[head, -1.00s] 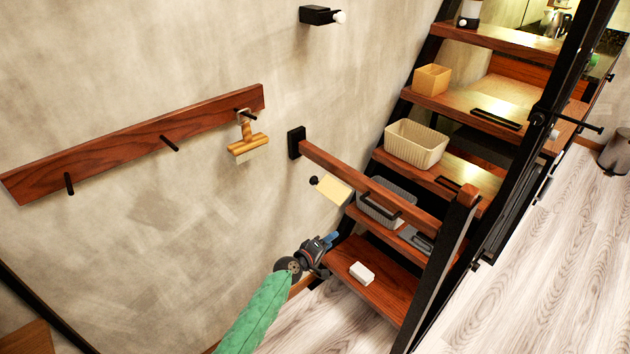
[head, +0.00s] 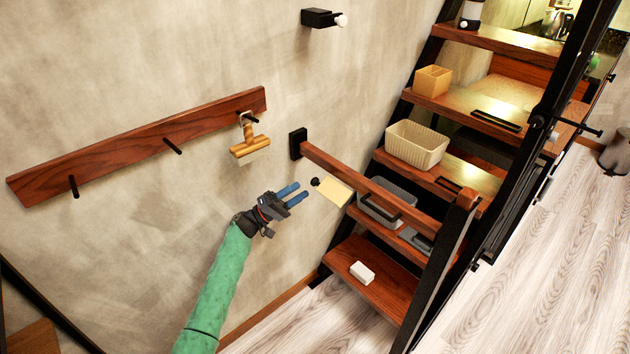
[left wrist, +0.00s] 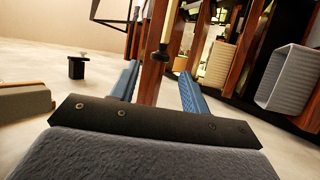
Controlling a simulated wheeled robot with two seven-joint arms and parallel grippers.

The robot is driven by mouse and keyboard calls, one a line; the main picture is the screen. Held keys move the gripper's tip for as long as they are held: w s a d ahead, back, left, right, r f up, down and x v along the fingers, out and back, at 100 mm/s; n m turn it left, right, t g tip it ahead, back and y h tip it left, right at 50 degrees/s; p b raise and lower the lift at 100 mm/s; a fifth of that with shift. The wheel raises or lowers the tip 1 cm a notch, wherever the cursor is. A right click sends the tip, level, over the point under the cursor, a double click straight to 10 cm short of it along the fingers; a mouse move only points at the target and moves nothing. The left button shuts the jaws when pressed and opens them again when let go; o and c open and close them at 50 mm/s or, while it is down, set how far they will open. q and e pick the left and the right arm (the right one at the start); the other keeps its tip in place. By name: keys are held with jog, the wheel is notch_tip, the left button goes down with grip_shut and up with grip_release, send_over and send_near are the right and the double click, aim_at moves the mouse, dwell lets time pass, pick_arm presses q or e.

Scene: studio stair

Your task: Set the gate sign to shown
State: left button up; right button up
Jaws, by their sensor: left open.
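A small cream plate (head: 333,191), which looks like the gate sign, is tilted beside the lower left of the wooden gate bar (head: 345,172). A black knob (head: 315,182) sits at its upper left corner. I cannot read any marking on the plate. My left gripper (head: 300,192) is open and empty, its blue fingers pointing at the knob and plate from the left, with a small gap seen in the picture. In the left wrist view, the blue fingers (left wrist: 160,84) are spread, with a dark knob and the wooden bar beyond them. My right gripper is out of view.
A peg rail (head: 125,150) with a hanging tan brush (head: 250,147) is on the wall at the left. Stair treads at the right carry a cream basket (head: 417,146), a grey basket (head: 386,200) and a white block (head: 362,272). The gate post (head: 450,240) stands in front.

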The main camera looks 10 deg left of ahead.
aim_at(315, 181)
pick_arm(q)
jog(key=p+x, duration=0.1)
jog(key=x, duration=0.4)
jog(key=shift+r+p, duration=0.2)
jog(key=shift+p, duration=0.15)
jog(key=shift+x, duration=0.8)
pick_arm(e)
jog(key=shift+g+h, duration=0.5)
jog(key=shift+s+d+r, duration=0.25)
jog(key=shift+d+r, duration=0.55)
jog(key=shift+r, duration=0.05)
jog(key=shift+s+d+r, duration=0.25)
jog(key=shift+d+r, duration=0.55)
pick_arm(q)
jog(key=shift+d+f, duration=0.1)
jog(key=shift+f, duration=0.05)
jog(key=c, duration=0.9)
